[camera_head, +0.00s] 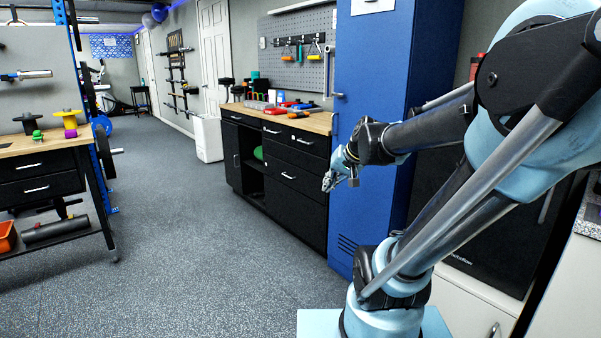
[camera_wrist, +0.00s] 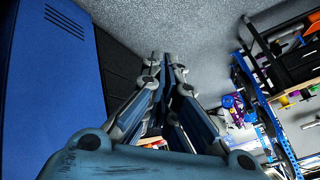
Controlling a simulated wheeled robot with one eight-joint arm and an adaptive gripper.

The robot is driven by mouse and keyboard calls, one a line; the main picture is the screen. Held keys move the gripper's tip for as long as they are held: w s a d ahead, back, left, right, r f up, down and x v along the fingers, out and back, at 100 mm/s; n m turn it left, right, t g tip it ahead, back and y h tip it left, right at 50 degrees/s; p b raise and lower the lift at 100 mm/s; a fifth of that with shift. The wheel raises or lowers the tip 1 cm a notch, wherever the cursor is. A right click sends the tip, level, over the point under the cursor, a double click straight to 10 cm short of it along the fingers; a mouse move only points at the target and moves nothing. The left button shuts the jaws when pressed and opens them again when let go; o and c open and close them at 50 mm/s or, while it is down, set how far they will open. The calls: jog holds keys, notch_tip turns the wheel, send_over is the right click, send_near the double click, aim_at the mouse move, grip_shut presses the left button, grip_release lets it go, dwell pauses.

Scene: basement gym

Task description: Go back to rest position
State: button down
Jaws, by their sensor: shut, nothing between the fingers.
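My gripper (camera_head: 329,182) is at the end of my light-blue and black arm, which reaches in from the right in the head view. It is in the air in front of the tall blue cabinet (camera_head: 378,95), near the right end of the black workbench. In the wrist view my gripper (camera_wrist: 166,62) shows in the middle with its fingers together. It is shut and holds nothing. The blue cabinet (camera_wrist: 45,75) fills the left of the wrist view.
A black workbench (camera_head: 296,157) with a wooden top carries tools and small boxes. Another bench (camera_head: 40,166) stands at the left, with spools on top. A white bin (camera_head: 208,138) stands farther back. The speckled grey floor (camera_head: 190,250) between the benches is clear.

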jog(key=s+d+f+g+h, duration=0.1)
jog(key=s+d+f, duration=0.2)
jog(key=s, duration=0.3)
jog(key=s+d+f+g+h, duration=0.1)
jog(key=s+d+f+h, duration=0.1)
jog(key=s+f, duration=0.3)
jog(key=s+d+f+n+g+h, duration=0.1)
jog(key=s+d+f+g, duration=0.1)
jog(key=s, duration=0.5)
jog(key=d+f, duration=0.1)
jog(key=d, duration=0.1)
jog(key=shift+s+d+f+h, duration=0.15)
jog(key=shift+d+f+h, duration=0.15)
jog(key=shift+d+f, duration=0.1)
jog(key=shift+w+f, duration=0.2)
jog(key=shift+w, duration=0.3)
jog(key=c, duration=2.4)
grip_release()
